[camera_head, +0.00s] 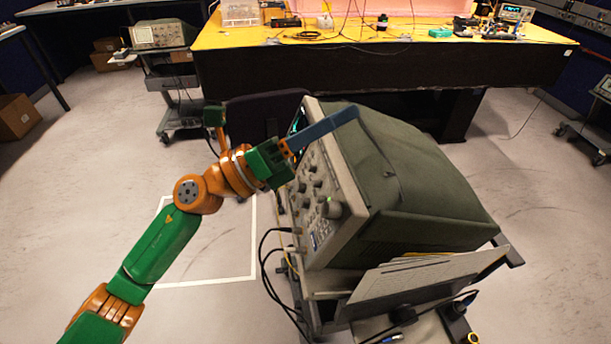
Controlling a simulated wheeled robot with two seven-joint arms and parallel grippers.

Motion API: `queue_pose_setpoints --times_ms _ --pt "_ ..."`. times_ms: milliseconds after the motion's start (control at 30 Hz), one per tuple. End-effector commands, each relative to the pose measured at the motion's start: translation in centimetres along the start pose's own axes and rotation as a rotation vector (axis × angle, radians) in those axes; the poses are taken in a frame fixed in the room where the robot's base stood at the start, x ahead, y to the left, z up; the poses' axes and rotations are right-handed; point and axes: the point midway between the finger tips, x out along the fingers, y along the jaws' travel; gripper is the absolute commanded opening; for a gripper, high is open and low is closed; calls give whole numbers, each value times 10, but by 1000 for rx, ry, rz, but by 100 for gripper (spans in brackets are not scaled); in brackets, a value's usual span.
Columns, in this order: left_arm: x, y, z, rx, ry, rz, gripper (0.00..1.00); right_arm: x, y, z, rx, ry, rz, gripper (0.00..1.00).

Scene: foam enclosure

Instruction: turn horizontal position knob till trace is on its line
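A grey-green oscilloscope (415,165) stands on a cart, its front panel (322,232) facing left and seen at a steep slant. Several knobs show on the panel; a larger one (331,208) sits low on its right side. I cannot tell which is the horizontal position knob. Only a sliver of the screen shows at the panel's far end, so the trace and its line cannot be read. My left gripper (288,151) is at the panel's upper middle, close to the knobs. Its fingertips are small and partly hidden, so contact and opening are unclear. My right gripper is out of view.
A blue strip (325,130) lies across the oscilloscope's top front edge, beside my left gripper. Black cables (265,262) hang from the panel's lower part. An open booklet (425,278) rests on the cart's near side. A yellow-topped bench (380,50) stands behind.

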Motion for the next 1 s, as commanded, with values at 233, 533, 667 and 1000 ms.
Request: queue_pose_setpoints --times_ms 233,533,667,1000 --pt "-73 61 -31 755 999 112 30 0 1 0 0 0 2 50" --pt "-94 88 -38 814 1194 177 30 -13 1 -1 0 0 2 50" --pt "-84 101 -57 813 1192 177 30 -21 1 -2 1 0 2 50" --pt "-78 112 -70 817 1188 178 30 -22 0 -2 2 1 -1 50"
